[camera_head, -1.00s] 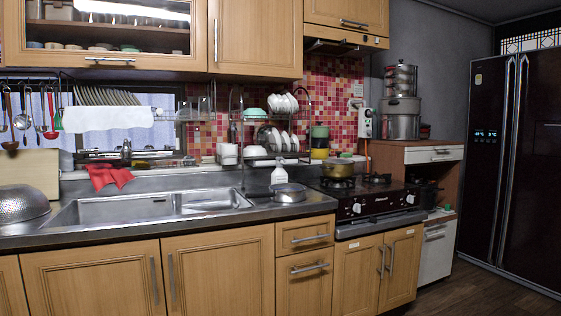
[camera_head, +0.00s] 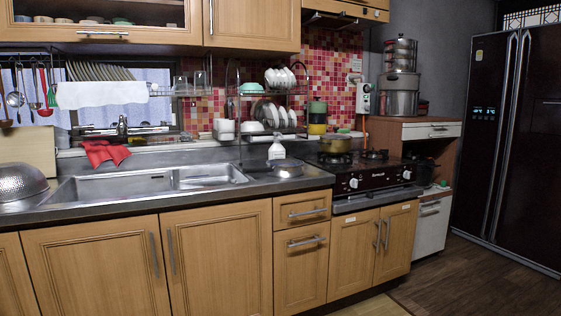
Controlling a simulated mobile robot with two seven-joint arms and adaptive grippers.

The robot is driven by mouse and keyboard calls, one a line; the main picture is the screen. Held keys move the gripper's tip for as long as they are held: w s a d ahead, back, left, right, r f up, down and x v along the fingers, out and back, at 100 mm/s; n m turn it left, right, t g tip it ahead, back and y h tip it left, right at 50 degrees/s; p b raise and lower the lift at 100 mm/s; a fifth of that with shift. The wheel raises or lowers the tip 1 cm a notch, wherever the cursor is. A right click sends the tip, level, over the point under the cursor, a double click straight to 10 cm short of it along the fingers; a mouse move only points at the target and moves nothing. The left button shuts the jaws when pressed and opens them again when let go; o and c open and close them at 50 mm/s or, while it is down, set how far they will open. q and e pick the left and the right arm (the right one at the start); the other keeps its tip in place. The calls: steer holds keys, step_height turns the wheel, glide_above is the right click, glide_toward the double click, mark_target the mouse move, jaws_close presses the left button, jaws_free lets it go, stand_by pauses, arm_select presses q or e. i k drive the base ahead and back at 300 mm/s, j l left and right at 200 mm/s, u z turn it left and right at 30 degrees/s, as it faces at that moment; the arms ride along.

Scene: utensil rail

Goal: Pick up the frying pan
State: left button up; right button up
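I cannot clearly make out a frying pan. A brassy, shallow pan or pot (camera_head: 336,143) sits on the left burner of the stove (camera_head: 372,178); its exact kind is hard to tell. A low, round silver vessel (camera_head: 286,169) stands on the counter between the sink and the stove, and I cannot tell whether it is a pan. A dark pot (camera_head: 417,170) sits in the open niche right of the stove. Neither of my grippers shows in the view.
Utensils (camera_head: 35,88) hang from a rail at the upper left. A metal colander (camera_head: 20,182) lies left of the sink (camera_head: 120,188), and a red cloth (camera_head: 104,153) lies at its back edge. A white bottle (camera_head: 277,148) stands behind the silver vessel. The floor (camera_head: 475,280) is clear at the right.

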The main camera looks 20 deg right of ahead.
mark_target(282, 167)
steer(key=i+l+u, duration=0.15)
steer(key=l, duration=0.85)
steer(key=l+u, duration=0.15)
steer(key=l, duration=0.85)
steer(key=i, duration=0.05)
